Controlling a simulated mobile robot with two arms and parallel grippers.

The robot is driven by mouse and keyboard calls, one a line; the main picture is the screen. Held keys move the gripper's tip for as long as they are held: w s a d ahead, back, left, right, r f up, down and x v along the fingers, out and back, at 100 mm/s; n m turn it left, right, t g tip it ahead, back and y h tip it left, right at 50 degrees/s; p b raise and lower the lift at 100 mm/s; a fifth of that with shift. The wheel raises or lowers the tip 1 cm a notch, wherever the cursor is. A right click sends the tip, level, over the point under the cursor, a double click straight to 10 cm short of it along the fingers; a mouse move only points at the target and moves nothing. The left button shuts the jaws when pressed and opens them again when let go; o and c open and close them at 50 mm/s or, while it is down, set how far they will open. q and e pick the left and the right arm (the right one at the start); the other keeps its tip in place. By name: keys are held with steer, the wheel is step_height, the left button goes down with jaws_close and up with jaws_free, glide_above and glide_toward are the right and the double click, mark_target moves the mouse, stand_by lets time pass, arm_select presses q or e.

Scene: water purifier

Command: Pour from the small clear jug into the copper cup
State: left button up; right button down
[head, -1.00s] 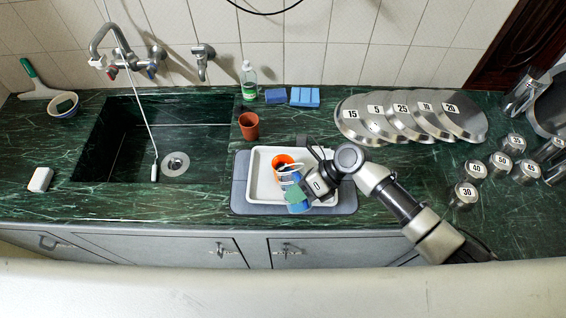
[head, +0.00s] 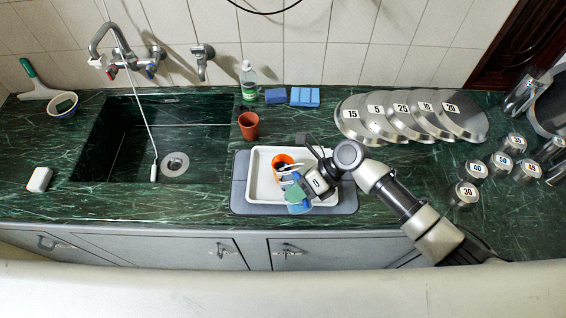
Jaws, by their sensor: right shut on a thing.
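My right gripper (head: 298,183) is over the white tray, and its arm comes in from the right. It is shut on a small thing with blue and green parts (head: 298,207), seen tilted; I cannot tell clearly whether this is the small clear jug. An orange cup (head: 281,160) is in the tray just behind and left of the gripper, partly hidden by it. A reddish-brown, copper-coloured cup (head: 249,125) stands upright on the counter behind the tray, apart from the gripper. My left gripper is not in view.
The white tray (head: 258,195) lies on a grey mat (head: 239,185) near the counter's front edge. A sink (head: 120,150) is to the left. A bottle (head: 249,80) and blue sponges (head: 305,97) are behind. Numbered lids (head: 352,128) and weights (head: 467,192) stand right.

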steer(key=shift+w, duration=0.3)
steer(key=shift+s, duration=0.2)
